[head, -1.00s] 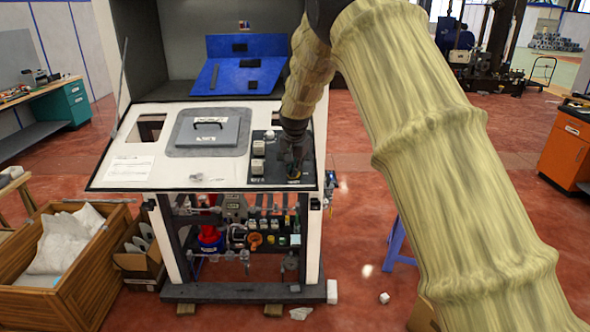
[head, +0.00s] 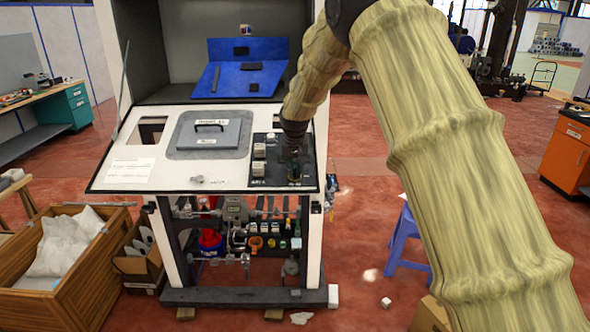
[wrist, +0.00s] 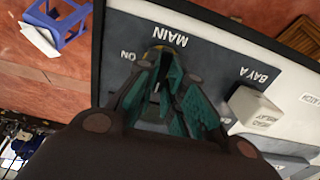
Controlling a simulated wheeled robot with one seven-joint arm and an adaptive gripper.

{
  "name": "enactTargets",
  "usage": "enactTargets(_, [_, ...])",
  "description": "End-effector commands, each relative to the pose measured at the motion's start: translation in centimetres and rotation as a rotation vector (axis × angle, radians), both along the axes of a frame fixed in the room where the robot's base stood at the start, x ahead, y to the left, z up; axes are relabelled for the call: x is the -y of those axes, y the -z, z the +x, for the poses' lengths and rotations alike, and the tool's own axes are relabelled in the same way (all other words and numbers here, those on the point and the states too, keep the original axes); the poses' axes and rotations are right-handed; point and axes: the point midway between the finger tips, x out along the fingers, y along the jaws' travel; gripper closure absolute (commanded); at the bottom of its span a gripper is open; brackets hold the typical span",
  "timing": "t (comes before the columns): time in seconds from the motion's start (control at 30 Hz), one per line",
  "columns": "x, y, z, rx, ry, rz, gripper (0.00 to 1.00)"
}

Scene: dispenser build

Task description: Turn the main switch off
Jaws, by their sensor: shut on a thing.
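The main switch (wrist: 160,52) is on the dark control plate (wrist: 215,45), beside the upside-down word MAIN. In the wrist view a little of its yellowish ring shows, with the word ON to its left. My gripper (wrist: 158,88) is shut on the switch, with a teal finger on either side of it. In the head view my gripper (head: 293,165) reaches down to the lower right part of the plate and hides the switch. Which way the switch points cannot be made out.
White block-like controls labelled with BAY (wrist: 255,107) sit near the gripper on the same plate. A grey hatch with a black handle (head: 208,133) lies to the left. A blue stool (head: 407,240) stands on the floor at right.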

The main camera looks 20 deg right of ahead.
Motion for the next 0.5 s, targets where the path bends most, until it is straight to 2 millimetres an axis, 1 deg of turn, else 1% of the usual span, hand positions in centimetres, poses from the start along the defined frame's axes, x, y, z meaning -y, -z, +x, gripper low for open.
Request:
enactTargets(0.37, [0.05, -0.03, 0.00, -0.001, -0.004, -0.003, 1.00])
enactTargets(0.4, [0.05, -0.03, 0.01, -0.001, -0.004, -0.003, 0.84])
enactTargets(0.5, [0.02, -0.03, 0.01, -0.001, -0.004, -0.003, 0.68])
